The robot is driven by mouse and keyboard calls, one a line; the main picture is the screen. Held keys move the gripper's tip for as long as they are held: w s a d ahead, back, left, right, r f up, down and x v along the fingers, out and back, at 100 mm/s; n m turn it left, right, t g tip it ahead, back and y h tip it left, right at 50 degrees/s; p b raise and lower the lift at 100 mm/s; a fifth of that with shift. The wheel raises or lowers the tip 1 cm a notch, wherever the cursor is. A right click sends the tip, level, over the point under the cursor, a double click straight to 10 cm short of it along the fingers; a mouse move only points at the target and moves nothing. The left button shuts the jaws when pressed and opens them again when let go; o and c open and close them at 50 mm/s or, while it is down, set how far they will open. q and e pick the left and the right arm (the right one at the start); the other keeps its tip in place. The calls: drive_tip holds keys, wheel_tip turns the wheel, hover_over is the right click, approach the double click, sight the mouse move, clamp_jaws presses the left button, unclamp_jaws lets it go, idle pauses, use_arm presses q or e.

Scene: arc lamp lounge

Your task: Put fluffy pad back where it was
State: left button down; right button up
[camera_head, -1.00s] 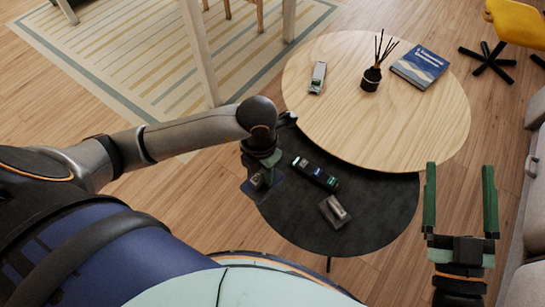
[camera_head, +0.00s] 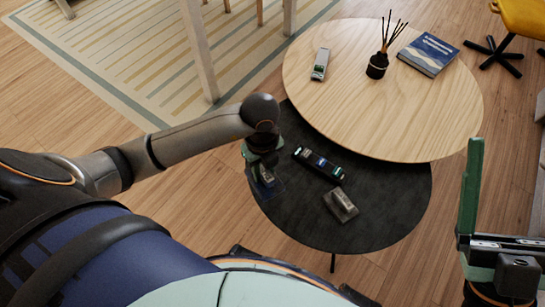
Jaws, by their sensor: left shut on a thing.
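My left gripper (camera_head: 264,176) is low over the left edge of the black lower tabletop (camera_head: 300,225). It is shut on a small greyish thing (camera_head: 267,178), with a dark blue flat patch around it. The fingers partly hide this thing, and I cannot tell for sure that it is the fluffy pad. A grey block with a darker side (camera_head: 341,204) lies on the black top, to the right of the gripper and apart from it.
A black tray with small coloured items (camera_head: 319,162) lies between the left gripper and the higher wooden tabletop (camera_head: 430,110). That top bears a white and green device (camera_head: 320,64), a reed diffuser (camera_head: 377,66) and a blue book (camera_head: 428,54). Bare black surface is free at the front.

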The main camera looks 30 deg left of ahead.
use_arm(q)
drive_tip(key=w+a+f+b, duration=0.1)
drive_tip(key=w+f, duration=0.1)
drive_tip(key=w, duration=0.1)
drive_tip(key=w+a+f+b, duration=0.1)
drive_tip(key=w+f+b, duration=0.1)
drive_tip(key=w+f, duration=0.1)
drive_tip(key=w+a+f+b, duration=0.1)
drive_tip(key=w+f+b, duration=0.1)
drive_tip(key=w+f, duration=0.1)
drive_tip(key=shift+w+a+f, duration=0.15)
drive_tip(key=shift+w, duration=0.3)
drive_tip(key=shift+w+a+f, duration=0.1)
drive_tip(key=shift+w, duration=0.35)
drive_tip(key=shift+w+a+f+b, duration=0.1)
drive_tip(key=shift+w+f+b, duration=0.2)
drive_tip(key=shift+f+b, duration=0.65)
drive_tip(key=shift+f, duration=0.85)
use_arm(e)
wheel_tip(320, 180, down, 8)
drive_tip(key=m, duration=0.1)
drive_tip(key=shift+w+a+r, duration=0.15)
drive_tip(key=shift+a, duration=0.2)
use_arm(q)
drive_tip(key=shift+f, duration=0.2)
drive_tip(key=c, duration=0.6)
unclamp_jaws()
